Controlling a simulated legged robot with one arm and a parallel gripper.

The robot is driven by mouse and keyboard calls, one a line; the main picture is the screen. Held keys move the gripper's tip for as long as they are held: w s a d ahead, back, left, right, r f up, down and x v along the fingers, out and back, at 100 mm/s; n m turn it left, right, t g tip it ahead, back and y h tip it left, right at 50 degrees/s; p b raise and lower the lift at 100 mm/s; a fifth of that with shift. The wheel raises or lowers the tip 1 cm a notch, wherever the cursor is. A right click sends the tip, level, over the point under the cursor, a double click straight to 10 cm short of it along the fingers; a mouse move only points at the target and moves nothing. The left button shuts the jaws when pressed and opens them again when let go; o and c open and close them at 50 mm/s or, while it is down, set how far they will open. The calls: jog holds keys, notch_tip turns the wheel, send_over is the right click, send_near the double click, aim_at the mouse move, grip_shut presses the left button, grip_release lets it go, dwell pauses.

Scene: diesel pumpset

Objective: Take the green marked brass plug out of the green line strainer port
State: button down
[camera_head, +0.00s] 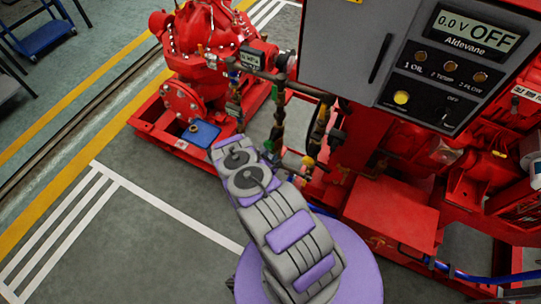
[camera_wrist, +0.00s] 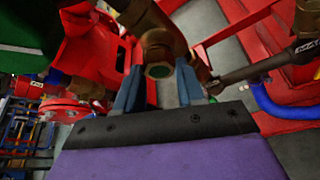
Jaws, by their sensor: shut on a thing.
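The fingers partly hide the plug's sides. In the head view, my arm covers much of the area around the pipework, and I cannot make out the plug or the fingertips.
A blue tray (camera_head: 201,133) lies on the red base at left of my arm. The grey control cabinet (camera_head: 345,45) and red pump (camera_head: 205,40) stand behind. In the wrist view, a dark rod (camera_wrist: 255,68) and blue hose (camera_wrist: 280,108) are at right. Open floor lies left.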

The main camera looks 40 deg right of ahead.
jog(key=shift+w+a+r+n+g, duration=0.15)
jog(key=shift+n+g, duration=0.25)
jog(key=shift+n, duration=0.4)
jog(key=n+g, duration=0.1)
jog(key=n, duration=0.1)
jog(key=shift+n+g+h, duration=0.3)
jog(key=shift+g+h, duration=0.1)
jog(key=c, duration=0.8)
grip_release()
jog(key=shift+s+m+t, duration=0.25)
jog(key=shift+m+t, duration=0.15)
jog(key=shift+m, duration=0.4)
jog(key=m+t, duration=0.1)
jog(key=m, duration=0.1)
jog(key=shift+m+t+y, duration=0.3)
jog(key=shift+t+y, duration=0.1)
